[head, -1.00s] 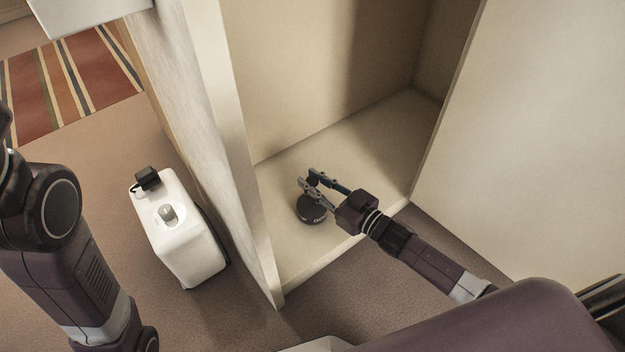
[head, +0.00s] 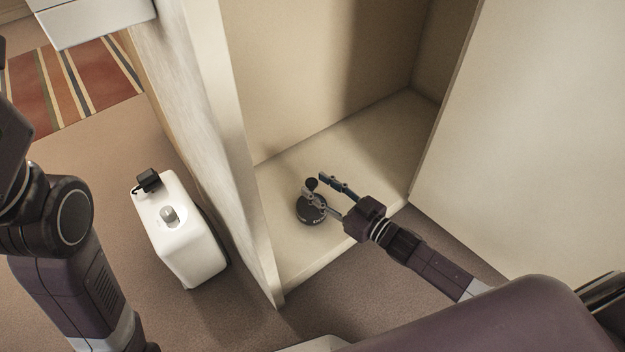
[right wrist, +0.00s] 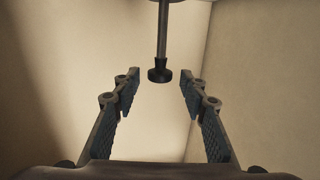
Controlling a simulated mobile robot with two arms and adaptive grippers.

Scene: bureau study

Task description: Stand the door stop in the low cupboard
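The door stop (head: 311,210) stands upright on the floor of the low cupboard (head: 352,150), near its front left. It has a dark round base with lettering and a thin stem with a black knob. In the right wrist view the door stop's knob (right wrist: 160,75) and stem appear upside down, between and apart from the fingertips. My right gripper (head: 314,184) reaches in from the right, open and empty, its fingers spread beside the stem. My left arm is at the left edge, its gripper out of view.
A white box-shaped appliance (head: 185,232) with a black plug on top stands on the carpet left of the cupboard's side panel (head: 235,170). The open cupboard door (head: 530,150) is at right. The cupboard floor behind the door stop is clear.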

